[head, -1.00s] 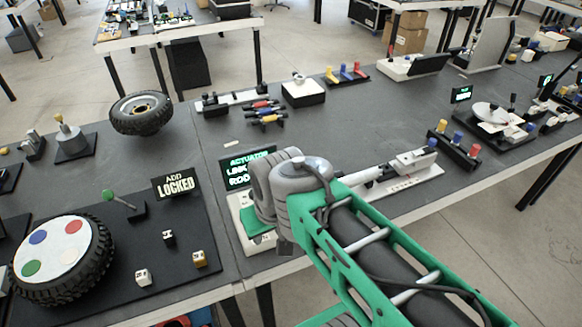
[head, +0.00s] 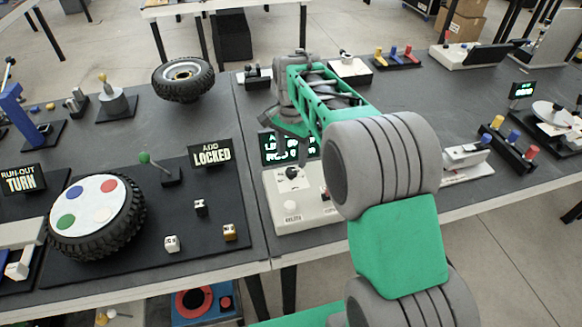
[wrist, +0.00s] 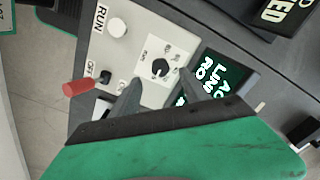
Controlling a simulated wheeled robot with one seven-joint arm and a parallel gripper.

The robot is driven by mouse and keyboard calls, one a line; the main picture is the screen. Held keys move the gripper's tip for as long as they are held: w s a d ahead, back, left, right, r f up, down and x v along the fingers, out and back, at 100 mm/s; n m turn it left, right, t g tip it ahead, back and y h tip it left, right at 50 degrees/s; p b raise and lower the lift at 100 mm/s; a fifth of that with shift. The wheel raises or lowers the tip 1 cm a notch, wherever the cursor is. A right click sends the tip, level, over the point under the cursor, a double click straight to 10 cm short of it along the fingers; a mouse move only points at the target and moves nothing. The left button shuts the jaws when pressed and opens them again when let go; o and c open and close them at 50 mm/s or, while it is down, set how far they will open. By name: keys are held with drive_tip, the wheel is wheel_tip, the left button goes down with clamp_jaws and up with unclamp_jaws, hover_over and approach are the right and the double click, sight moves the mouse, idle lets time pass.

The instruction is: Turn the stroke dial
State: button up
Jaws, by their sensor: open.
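The stroke dial is a small black knob (wrist: 160,68) on a white marked square of the pale control panel (wrist: 143,28). In the head view the dial (head: 292,173) sits near the panel's back edge, in front of a dark screen (head: 278,150) with green-white text. My gripper (wrist: 159,80) points down at the panel. Its two dark fingers are apart, one toward each side of the dial, with nothing between them. The dial appears just past the fingertips; I cannot tell whether they touch. In the head view my arm hides the panel's right part.
A white button (wrist: 118,27) marked RUN and a red-handled lever (wrist: 82,88) marked OFF are on the same panel. A LOCKED sign (head: 211,154) and a wheel (head: 97,216) stand to the left. A rod assembly (head: 465,158) lies to the right.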

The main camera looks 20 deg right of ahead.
sight(291, 170)
wheel_tip(291, 170, down, 5)
drive_tip(key=shift+f, duration=0.2)
clamp_jaws()
idle(0.6)
